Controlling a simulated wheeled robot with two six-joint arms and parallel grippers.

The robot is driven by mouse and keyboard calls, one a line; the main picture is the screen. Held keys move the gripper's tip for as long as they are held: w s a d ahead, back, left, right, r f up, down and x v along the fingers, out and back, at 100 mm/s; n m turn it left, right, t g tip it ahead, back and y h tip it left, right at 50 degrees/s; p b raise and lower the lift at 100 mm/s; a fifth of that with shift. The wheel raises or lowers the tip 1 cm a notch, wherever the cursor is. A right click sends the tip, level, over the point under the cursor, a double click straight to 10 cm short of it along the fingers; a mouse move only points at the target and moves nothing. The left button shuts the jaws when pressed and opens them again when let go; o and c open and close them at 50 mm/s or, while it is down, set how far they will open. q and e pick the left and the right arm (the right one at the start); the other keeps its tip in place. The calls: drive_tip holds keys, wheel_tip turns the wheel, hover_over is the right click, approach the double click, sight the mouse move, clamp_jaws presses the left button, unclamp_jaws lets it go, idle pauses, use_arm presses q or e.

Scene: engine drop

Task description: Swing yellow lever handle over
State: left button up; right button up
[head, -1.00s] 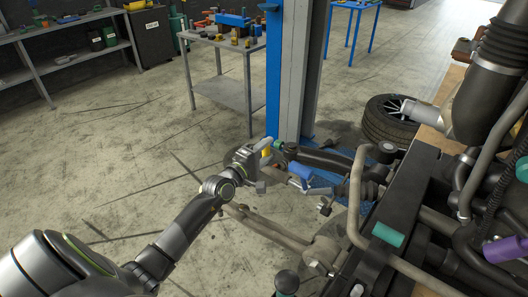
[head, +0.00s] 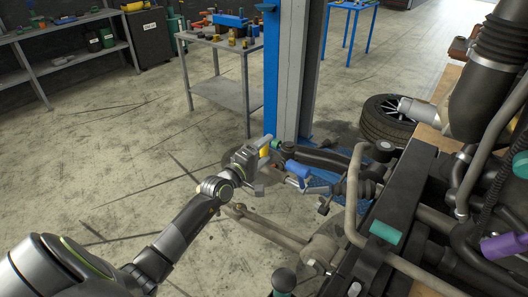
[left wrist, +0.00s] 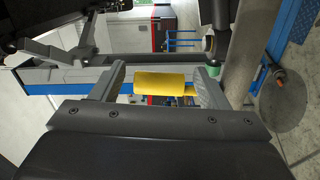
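The yellow lever handle (left wrist: 165,83) lies across the middle of the left wrist view, between the two fingers of my left gripper (left wrist: 158,85). The fingers are apart, with a clear gap between the left finger and the handle; the right finger is close to its other end. I cannot tell whether that finger touches it. In the head view my left gripper (head: 262,158) is left of the engine assembly, and a small part of the yellow handle (head: 264,152) shows at its fingers. The rest of the lever is hidden. My right gripper does not show.
A blue part (head: 298,169) is just right of the gripper, among metal rods and pipes. The blue and grey post (head: 290,75) rises behind. A tyre (head: 385,120) lies on the floor at right. Open concrete floor (head: 100,160) is at left.

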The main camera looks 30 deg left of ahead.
use_arm(q)
drive_tip(key=s+a+p, duration=0.2)
drive_tip(key=s, duration=1.5)
drive_tip(key=shift+s+a, duration=0.15)
drive_tip(key=shift+a, duration=0.05)
